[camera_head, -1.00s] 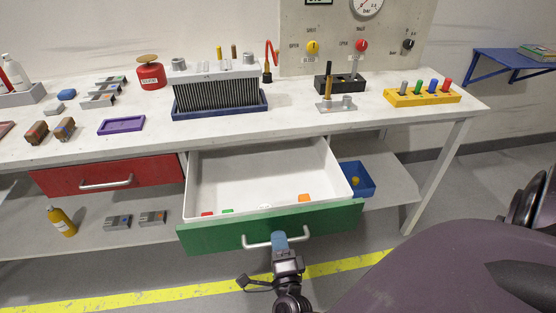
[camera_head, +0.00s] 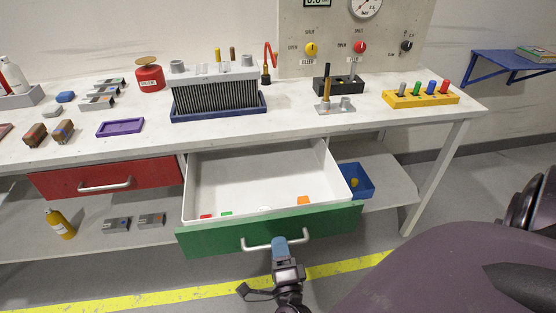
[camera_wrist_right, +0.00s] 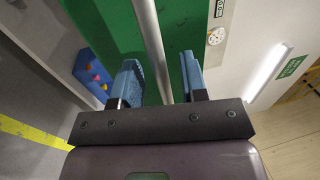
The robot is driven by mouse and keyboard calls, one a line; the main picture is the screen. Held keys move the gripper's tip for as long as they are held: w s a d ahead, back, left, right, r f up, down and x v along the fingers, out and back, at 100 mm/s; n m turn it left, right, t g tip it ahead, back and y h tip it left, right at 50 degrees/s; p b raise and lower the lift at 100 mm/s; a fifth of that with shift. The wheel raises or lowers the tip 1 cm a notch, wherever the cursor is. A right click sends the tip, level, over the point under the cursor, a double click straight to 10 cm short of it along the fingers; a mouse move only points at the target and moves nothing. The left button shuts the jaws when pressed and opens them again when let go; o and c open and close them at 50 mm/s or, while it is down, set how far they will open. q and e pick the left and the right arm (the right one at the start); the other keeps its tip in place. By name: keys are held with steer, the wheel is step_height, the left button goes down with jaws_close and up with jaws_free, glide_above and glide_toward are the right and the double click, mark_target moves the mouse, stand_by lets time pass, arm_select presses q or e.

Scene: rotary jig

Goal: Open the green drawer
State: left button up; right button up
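The green drawer (camera_head: 215,239) is pulled out from under the workbench, and its white inside shows. Its silver bar handle (camera_head: 256,247) is on the front. My right gripper (camera_head: 280,246) is at the handle in the head view. In the right wrist view, the handle bar (camera_wrist_right: 152,40) runs between the two blue fingers of my right gripper (camera_wrist_right: 162,85). A gap shows on both sides of the bar, so the fingers are open around it. My left gripper is not in view.
Small red, green and orange pieces (camera_head: 303,201) lie in the drawer. A shut red drawer (camera_head: 60,181) is to the left. A blue bin (camera_head: 366,182) stands on the lower shelf to the right. The floor before the drawer has a yellow line (camera_head: 130,300).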

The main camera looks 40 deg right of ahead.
steer(key=v, duration=0.9)
steer(key=shift+s, duration=0.15)
steer(key=shift+a, duration=0.2)
